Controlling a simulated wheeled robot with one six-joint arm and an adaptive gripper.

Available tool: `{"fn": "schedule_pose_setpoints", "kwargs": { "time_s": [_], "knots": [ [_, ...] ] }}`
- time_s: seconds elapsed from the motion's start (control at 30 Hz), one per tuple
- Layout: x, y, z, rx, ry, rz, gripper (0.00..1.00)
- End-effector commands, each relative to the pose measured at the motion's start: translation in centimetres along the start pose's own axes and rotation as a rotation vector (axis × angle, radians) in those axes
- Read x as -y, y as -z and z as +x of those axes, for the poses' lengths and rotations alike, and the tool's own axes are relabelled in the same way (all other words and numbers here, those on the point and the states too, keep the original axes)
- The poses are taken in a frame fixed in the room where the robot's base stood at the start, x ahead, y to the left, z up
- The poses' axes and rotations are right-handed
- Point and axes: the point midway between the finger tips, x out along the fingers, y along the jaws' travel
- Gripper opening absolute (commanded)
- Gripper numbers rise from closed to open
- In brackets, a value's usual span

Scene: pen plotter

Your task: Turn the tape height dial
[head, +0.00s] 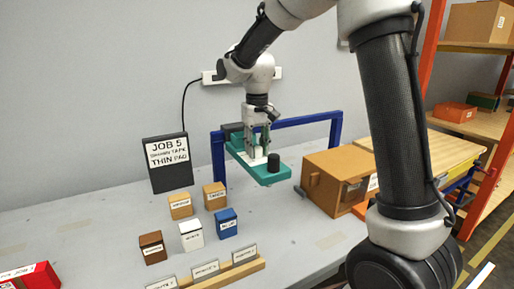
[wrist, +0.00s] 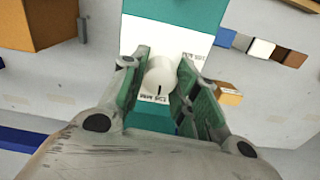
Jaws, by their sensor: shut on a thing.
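The tape height dial (wrist: 158,75) is a round white knob with a short dark mark that points towards the bottom of the wrist view. It sits on a white label plate (wrist: 150,38) with small print I cannot read for sure. The plate is on a teal carriage (head: 270,175) at the blue gantry frame. My gripper (head: 257,150) comes down from above onto the carriage. In the wrist view my gripper (wrist: 158,70) is shut on the dial, one green-padded finger on each side. In the head view the fingers mostly hide the dial.
A black cylinder (head: 273,161) stands on the carriage's near end. The blue gantry (head: 335,130) spans behind. A dark sign (head: 168,164) reads "JOB 5" and "THIN PAD". Several small labelled blocks, including a blue one (head: 226,223), stand in front. A brown box (head: 337,178) is at right.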

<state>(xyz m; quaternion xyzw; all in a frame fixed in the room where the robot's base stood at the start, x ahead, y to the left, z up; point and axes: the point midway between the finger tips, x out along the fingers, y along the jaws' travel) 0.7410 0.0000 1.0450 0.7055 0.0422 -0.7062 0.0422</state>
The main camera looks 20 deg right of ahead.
Motion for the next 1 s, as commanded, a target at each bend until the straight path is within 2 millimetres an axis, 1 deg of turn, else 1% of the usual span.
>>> {"fn": "schedule_pose_setpoints", "kwargs": {
  "time_s": [0.3, 0.8, 0.83, 0.93, 1.0],
  "knots": [
    [0.0, 0.15, -0.11, -0.005, 0.0, 0.104, 0.06],
    [-0.01, 0.18, -0.14, -0.006, 0.0, 0.119, 0.06],
    [-0.01, 0.18, -0.14, -0.006, 0.0, 0.119, 0.34],
    [-0.01, 0.15, -0.11, -0.005, 0.0, 0.119, 0.52],
    [-0.01, 0.12, -0.09, -0.004, 0.0, 0.119, 0.53]
  ]
}}
